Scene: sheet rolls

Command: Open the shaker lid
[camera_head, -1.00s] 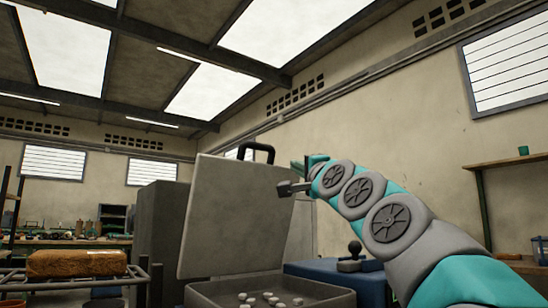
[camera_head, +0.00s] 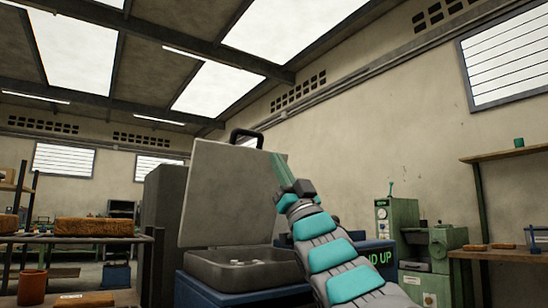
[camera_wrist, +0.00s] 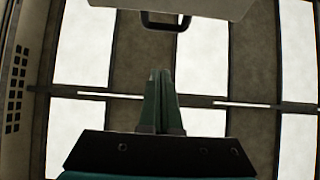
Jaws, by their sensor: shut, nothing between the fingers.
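The shaker lid (camera_head: 225,195) is a pale flat panel standing raised, tilted back slightly, above the grey shaker tray (camera_head: 240,272). A black handle (camera_head: 247,134) sits on its top edge. Several small pale pieces lie in the tray. My gripper (camera_head: 276,158) is shut and empty, its green fingers pointing up at the lid's right edge. Whether they touch the lid cannot be told. In the wrist view the shut fingers (camera_wrist: 160,75) point toward the lid's edge (camera_wrist: 205,6) and its handle (camera_wrist: 166,24), with a gap in the picture.
The shaker stands on a blue base (camera_head: 205,292). A green machine (camera_head: 398,225) stands at right, beside a wooden bench (camera_head: 500,255). At left, a rack holds brown blocks (camera_head: 94,227). A tall grey cabinet (camera_head: 163,210) is behind the lid.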

